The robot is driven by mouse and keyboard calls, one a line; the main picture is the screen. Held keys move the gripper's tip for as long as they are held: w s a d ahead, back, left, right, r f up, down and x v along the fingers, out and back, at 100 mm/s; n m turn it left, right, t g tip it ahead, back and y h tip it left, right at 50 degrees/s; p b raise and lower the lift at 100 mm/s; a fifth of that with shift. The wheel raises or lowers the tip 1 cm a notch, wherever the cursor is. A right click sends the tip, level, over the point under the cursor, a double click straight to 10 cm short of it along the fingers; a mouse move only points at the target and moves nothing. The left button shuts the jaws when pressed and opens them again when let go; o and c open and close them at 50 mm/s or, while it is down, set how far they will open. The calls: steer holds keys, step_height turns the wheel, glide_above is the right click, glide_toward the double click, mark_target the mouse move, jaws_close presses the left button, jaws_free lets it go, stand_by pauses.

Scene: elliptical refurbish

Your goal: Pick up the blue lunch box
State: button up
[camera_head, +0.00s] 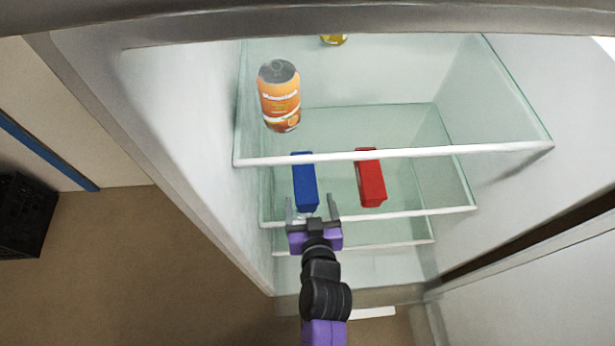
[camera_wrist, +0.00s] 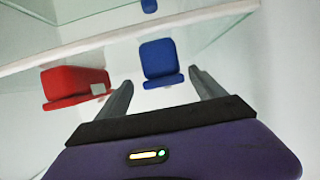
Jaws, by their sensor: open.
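The blue lunch box (camera_head: 305,187) stands on a glass shelf inside the open fridge, left of a red box. In the wrist view the blue lunch box (camera_wrist: 158,60) appears ahead of the fingers, between their lines. My gripper (camera_head: 312,206) is open and empty at the front of that shelf, just in front of the blue box. In the wrist view its fingers (camera_wrist: 165,90) are spread apart, with the box a little beyond the tips. Whether a finger touches it, I cannot tell.
The red box (camera_head: 370,184) stands on the same shelf to the right. An upper glass shelf with a white front edge (camera_head: 400,153) is above and holds an orange can (camera_head: 279,96). A yellow item (camera_head: 333,40) is at the top. The fridge's left wall (camera_head: 190,110) is close by.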

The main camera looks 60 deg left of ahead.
mark_target(305, 185)
steer(key=x, duration=0.5)
steer(key=b+x, duration=0.1)
steer(key=x, duration=0.1)
steer(key=shift+s+a, duration=0.2)
steer(key=shift+a, duration=0.15)
steer(key=shift+c, duration=0.2)
jaws_close()
steer(key=shift+r, duration=0.1)
